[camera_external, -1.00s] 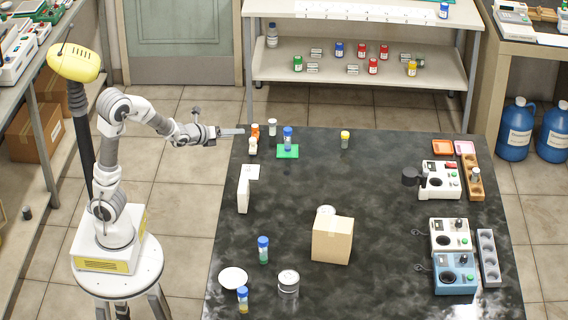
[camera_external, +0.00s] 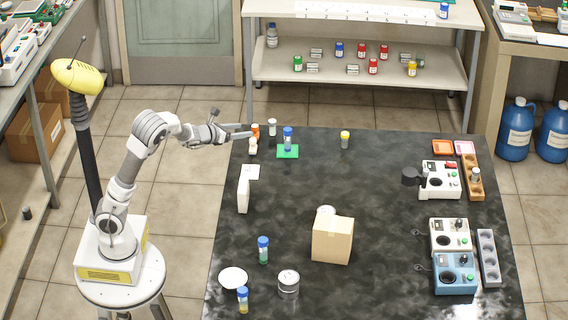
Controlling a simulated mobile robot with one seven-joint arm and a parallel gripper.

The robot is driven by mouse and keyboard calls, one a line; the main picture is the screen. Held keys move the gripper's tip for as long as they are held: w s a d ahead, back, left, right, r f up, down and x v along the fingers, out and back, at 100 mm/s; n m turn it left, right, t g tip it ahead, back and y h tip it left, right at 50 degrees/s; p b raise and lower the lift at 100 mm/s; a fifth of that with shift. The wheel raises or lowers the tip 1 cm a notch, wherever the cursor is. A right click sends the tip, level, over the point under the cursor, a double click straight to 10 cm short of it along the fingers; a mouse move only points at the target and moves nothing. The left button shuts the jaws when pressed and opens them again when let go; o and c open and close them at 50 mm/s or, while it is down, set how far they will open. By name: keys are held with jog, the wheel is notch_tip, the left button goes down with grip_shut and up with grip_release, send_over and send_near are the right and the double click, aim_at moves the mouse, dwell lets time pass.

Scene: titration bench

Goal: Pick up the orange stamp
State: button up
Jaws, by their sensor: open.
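A small orange piece (camera_external: 255,129), which looks like the orange stamp, stands near the far left edge of the black bench (camera_external: 390,200). A small white piece (camera_external: 253,147) stands just in front of it. My gripper (camera_external: 247,131) is open, its fingers pointing right at the far left edge of the bench. The fingertips are right beside the orange piece, to its left. I cannot tell whether they touch it or reach around it.
A dark-and-white vial (camera_external: 272,127) and a blue-capped bottle (camera_external: 288,138) on a green mat (camera_external: 288,155) stand close to the right. A white upright block (camera_external: 243,190) and a cardboard box (camera_external: 332,242) stand nearer. The bench middle is mostly clear.

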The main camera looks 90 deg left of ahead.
aim_at(255, 126)
jog(key=x, duration=0.2)
jog(key=shift+w+a+f, duration=0.1)
jog(key=shift+w+a, duration=0.1)
jog(key=x, duration=0.2)
jog(key=b+x, duration=0.1)
jog(key=x, duration=0.1)
jog(key=shift+s+a, duration=0.2)
jog(key=shift+s, duration=0.1)
jog(key=shift+w+a+f, duration=0.1)
jog(key=shift+w+a, duration=0.3)
jog(key=shift+w, duration=0.05)
jog(key=shift+c, duration=0.2)
grip_shut()
